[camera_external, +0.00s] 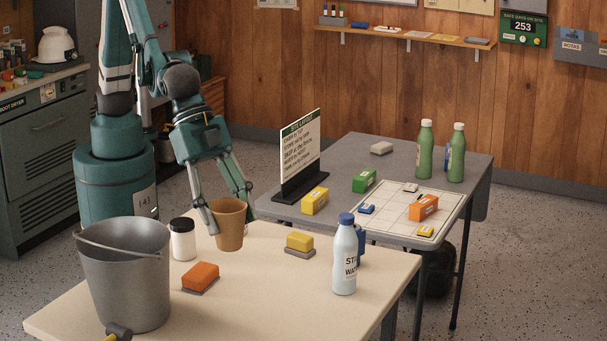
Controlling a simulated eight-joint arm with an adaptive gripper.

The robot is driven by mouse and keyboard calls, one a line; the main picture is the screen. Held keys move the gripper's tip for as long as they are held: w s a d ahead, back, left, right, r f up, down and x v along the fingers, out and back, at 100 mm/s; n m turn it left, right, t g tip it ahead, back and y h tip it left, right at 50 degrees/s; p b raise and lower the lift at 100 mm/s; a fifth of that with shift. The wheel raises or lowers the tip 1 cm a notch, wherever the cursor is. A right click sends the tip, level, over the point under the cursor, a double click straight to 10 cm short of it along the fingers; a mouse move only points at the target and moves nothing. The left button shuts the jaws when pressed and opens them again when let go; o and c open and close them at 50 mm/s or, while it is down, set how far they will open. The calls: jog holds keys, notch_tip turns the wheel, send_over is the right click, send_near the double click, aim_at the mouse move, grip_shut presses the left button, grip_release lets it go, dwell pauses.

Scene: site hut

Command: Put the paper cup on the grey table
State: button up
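The brown paper cup (229,228) is upright over the back part of the cream table (120,293). I cannot tell whether its base touches the tabletop. My gripper (231,221) reaches down from above with one finger on each side of the cup. Both fingers look to be against its wall, so it seems shut on the cup. The grey table (372,157) stands behind and to the right of the cream one.
On the cream table are a metal bucket (128,285), a jar (183,244), a bottle (344,262) and coloured blocks. The grey table holds a sign (299,147), two green bottles (425,150), a gridded sheet (392,227) and blocks; its back middle is mostly clear.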

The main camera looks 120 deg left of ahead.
notch_tip(320, 180, up, 9)
jog(key=w+a+n+y, duration=0.15)
jog(key=w+a, duration=0.35)
jog(key=a, duration=0.5)
jog(key=w+a+n+y, duration=0.15)
jog(key=w+a, duration=0.25)
jog(key=a, duration=0.6)
jog(key=w+a+n, duration=0.3)
jog(key=w+a, duration=0.2)
jog(key=a, duration=0.5)
jog(key=w+a+n+y, duration=0.25)
jog(key=a+n, duration=0.25)
jog(key=a, duration=2.4)
jog(key=s+a+n+g+y, duration=0.1)
jog(key=s+a+n, duration=0.3)
jog(key=a, duration=1.1)
jog(key=s+a+n+g+y, duration=0.15)
jog(key=s+a, duration=0.55)
jog(key=a, duration=0.8)
jog(key=s+a+n+g+y, duration=0.1)
jog(key=s+a+n+g, duration=0.3)
jog(key=a, duration=1.1)
notch_tip(320, 180, down, 18)
jog(key=s+m+t, duration=0.1)
jog(key=t, duration=0.1)
jog(key=shift+s+a+f, duration=0.15)
jog(key=shift+s+a, duration=0.1)
jog(key=shift+a, duration=0.2)
